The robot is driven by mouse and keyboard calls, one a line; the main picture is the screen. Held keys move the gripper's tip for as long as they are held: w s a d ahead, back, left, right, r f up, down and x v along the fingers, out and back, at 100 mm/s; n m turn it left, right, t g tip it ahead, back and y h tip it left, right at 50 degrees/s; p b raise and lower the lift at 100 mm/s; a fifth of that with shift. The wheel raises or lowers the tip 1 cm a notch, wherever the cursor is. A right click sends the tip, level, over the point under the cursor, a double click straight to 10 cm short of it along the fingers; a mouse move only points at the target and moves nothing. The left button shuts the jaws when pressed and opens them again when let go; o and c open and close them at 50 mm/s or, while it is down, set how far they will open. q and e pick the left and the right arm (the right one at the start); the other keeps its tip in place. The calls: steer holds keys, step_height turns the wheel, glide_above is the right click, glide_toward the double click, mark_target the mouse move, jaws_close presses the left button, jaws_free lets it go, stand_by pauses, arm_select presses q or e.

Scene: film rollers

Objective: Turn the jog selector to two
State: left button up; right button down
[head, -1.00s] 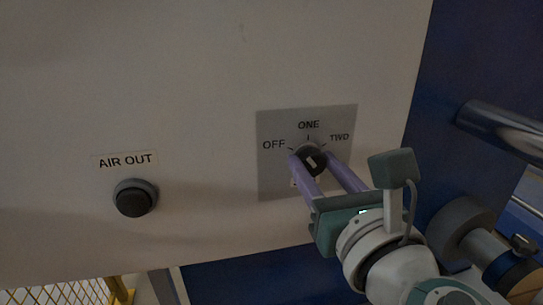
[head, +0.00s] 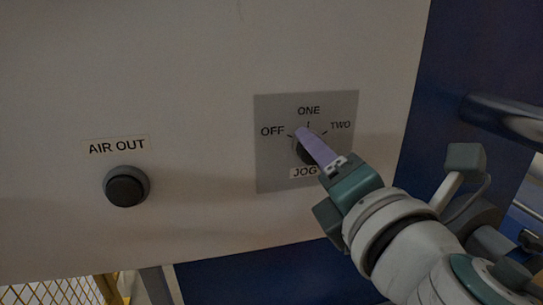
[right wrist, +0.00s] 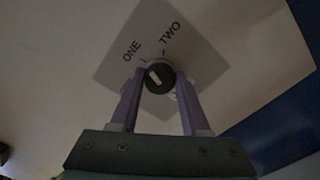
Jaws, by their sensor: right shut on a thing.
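The jog selector is a round dark knob (head: 303,155) on a grey plate (head: 275,176) marked OFF, ONE, TWO and JOG. It also shows in the right wrist view (right wrist: 160,77), with a pale pointer mark that seems to lean toward ONE; the exact setting is hard to tell. My right gripper (head: 304,136) is shut on the knob, with a purple finger on each side of it in the right wrist view. In the head view one finger covers much of the knob and its mark. My left gripper is not in view.
A black AIR OUT button (head: 127,186) sits on the same pale panel (head: 190,60), left of the plate. A metal bar (head: 505,120) stands out at the right by a blue surface. Yellow mesh (head: 60,292) shows at the lower left. The panel around the plate is clear.

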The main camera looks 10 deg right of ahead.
steer(key=shift+m+b, duration=0.55)
steer(key=shift+m, duration=3.65)
steer(key=shift+c, duration=1.9)
jaws_free()
steer(key=s+b, duration=0.2)
steer(key=s, duration=0.8)
steer(key=shift+d, duration=0.2)
